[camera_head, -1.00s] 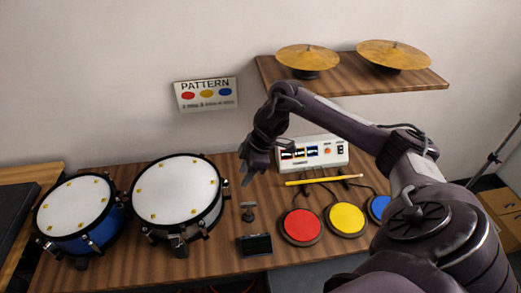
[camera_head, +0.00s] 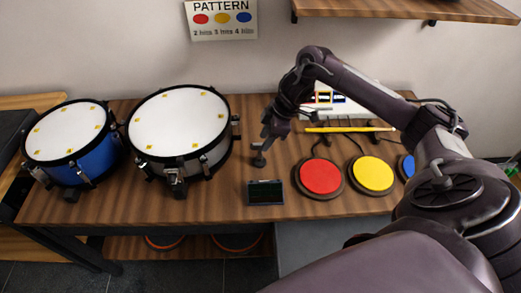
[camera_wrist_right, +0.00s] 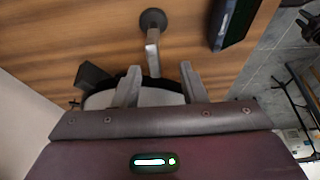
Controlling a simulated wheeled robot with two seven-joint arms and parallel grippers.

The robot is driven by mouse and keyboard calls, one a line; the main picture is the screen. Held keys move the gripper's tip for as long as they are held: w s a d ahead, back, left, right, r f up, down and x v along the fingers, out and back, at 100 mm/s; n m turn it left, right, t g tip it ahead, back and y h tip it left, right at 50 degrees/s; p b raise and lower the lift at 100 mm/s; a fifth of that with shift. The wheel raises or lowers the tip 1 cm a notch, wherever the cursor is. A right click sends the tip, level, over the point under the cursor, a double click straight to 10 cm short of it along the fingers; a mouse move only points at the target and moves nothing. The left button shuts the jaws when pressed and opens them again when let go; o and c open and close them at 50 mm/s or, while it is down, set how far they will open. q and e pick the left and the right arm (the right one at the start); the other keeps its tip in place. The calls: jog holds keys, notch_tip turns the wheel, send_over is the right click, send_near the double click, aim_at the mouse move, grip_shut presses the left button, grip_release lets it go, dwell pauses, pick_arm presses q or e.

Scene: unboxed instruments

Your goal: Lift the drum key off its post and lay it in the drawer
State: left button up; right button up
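The drum key (camera_wrist_right: 152,48) shows in the right wrist view as a pale metal piece at a small dark post with a round base (camera_wrist_right: 153,19). In the head view the post (camera_head: 259,160) stands on the table, and the key is mostly hidden by my gripper. My right gripper (camera_head: 268,136) is just above and behind the post. In the right wrist view its fingers (camera_wrist_right: 160,85) are apart, with the key ahead of the gap and nothing visibly held. My left gripper is out of view. I cannot make out an open drawer.
The snare drum (camera_head: 180,118) and blue drum (camera_head: 70,138) stand to the left. A small dark-screened device (camera_head: 265,192) lies in front of the post. Red (camera_head: 320,177) and yellow (camera_head: 371,175) pads and a yellow stick (camera_head: 350,129) lie to the right.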

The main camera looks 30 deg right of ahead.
aim_at(261, 144)
jog(key=x, duration=0.6)
jog(key=shift+w+d+f+p, duration=0.1)
jog(key=shift+w+f+p, duration=0.25)
jog(key=shift+w, duration=0.05)
grip_shut()
